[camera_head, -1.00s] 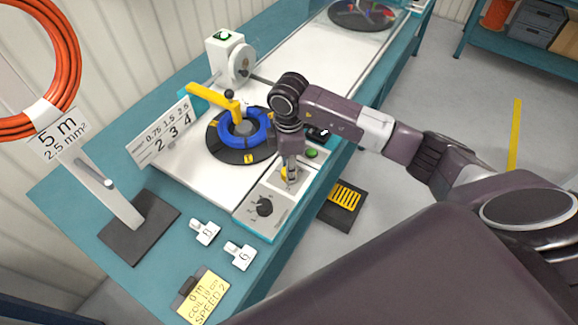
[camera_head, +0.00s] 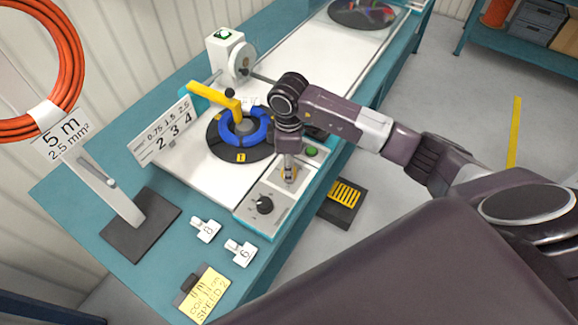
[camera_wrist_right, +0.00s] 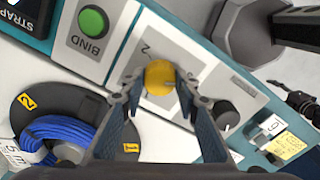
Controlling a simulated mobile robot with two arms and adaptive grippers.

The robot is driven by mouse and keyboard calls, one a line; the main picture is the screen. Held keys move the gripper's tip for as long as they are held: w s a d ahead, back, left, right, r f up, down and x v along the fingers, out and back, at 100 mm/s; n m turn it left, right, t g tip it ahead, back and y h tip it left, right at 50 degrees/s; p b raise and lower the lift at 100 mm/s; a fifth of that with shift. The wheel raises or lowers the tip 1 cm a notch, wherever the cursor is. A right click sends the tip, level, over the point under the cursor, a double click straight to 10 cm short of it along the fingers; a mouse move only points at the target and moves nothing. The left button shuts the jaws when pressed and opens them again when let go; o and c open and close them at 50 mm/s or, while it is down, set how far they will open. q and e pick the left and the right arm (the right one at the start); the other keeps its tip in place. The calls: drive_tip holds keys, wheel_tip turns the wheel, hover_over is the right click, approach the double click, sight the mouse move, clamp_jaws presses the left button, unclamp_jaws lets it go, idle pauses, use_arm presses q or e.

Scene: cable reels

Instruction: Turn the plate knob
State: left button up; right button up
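A round yellow knob (camera_wrist_right: 159,78) sits on the pale control panel (camera_head: 250,212) at the front of the bench. My right gripper (camera_wrist_right: 157,84) points down at it, with one finger on each side; the fingertips appear to touch it. In the head view my right gripper (camera_head: 289,172) covers most of the knob. The dark round plate (camera_head: 222,146) carries a blue cable coil (camera_head: 232,131) and yellow number marks. My left gripper is not in view.
A black knob (camera_head: 265,205) and a green BIND button (camera_wrist_right: 93,22) flank the yellow knob. A yellow lever arm (camera_head: 208,93) reaches over the plate. White tags and a yellow note (camera_head: 205,296) lie on the bench's near end.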

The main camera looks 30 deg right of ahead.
drive_tip(key=o, duration=0.4)
drive_tip(key=shift+o, duration=0.2)
wheel_tip(320, 180, up, 12)
idle(0.6)
